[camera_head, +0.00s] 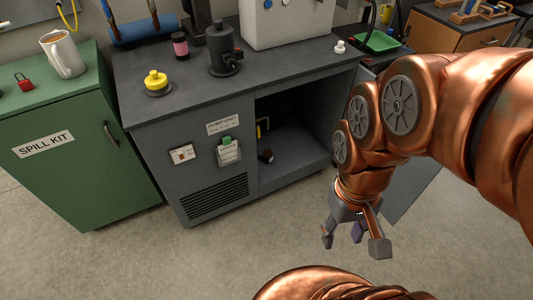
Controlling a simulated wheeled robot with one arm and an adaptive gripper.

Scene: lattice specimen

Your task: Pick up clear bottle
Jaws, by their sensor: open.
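I cannot make out a clear bottle in the head view. My gripper (354,243) hangs at lower right, its fingers spread and pointing down over the bare floor, in front of the grey pump unit cabinet (155,155). Nothing shows between the fingers. On the cabinet top stand a yellow item (156,82), a dark jar with a pink band (180,44) and a small white item (339,46), all apart from my gripper.
A black pump (222,48) and a white box (285,22) stand on the cabinet. A green spill kit cabinet (75,155) at left carries a white jug (63,54) and a red padlock (24,83). A green tray (378,42) lies behind my arm. The front floor is clear.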

